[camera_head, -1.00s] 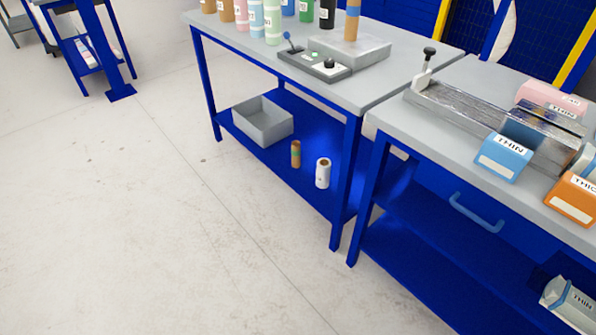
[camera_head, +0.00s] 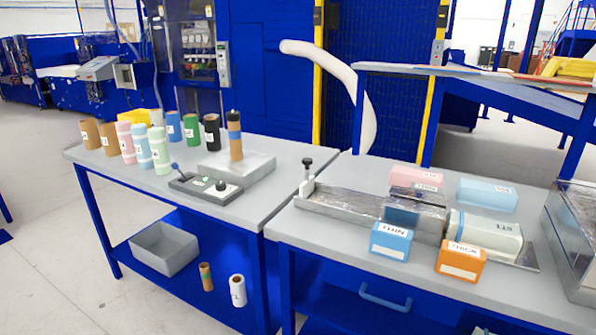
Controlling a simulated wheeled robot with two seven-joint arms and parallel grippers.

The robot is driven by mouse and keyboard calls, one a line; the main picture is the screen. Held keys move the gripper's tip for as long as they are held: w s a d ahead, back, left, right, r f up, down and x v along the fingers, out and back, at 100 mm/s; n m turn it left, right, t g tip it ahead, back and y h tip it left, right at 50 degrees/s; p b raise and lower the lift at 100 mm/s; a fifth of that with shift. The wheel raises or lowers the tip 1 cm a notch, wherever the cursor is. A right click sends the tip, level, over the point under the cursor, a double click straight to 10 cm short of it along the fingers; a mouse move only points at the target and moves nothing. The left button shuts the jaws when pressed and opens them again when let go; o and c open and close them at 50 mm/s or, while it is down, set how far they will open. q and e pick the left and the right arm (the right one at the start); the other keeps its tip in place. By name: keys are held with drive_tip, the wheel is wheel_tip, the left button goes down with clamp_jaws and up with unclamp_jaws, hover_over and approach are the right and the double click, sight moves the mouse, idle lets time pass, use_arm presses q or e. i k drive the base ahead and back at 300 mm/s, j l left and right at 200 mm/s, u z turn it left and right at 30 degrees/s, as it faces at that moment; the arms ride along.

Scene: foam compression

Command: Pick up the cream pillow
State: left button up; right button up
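No gripper of mine is in view. A pale cream-white, pillow-shaped pack (camera_head: 486,232) with a printed label lies on the right-hand table, at the right end of a long metal fixture (camera_head: 345,207); it may be the cream pillow, but I cannot tell for sure. A long, curved white shape (camera_head: 345,80) also shows behind the tables, in front of the blue wall.
The right table (camera_head: 330,234) also holds a blue THIN box (camera_head: 391,241), an orange THICK box (camera_head: 461,261), and pink (camera_head: 415,178) and light blue (camera_head: 487,194) packs. Floor (camera_head: 60,290) shows at lower left.

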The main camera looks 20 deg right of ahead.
sight(505, 240)
drive_tip(key=z, duration=1.8)
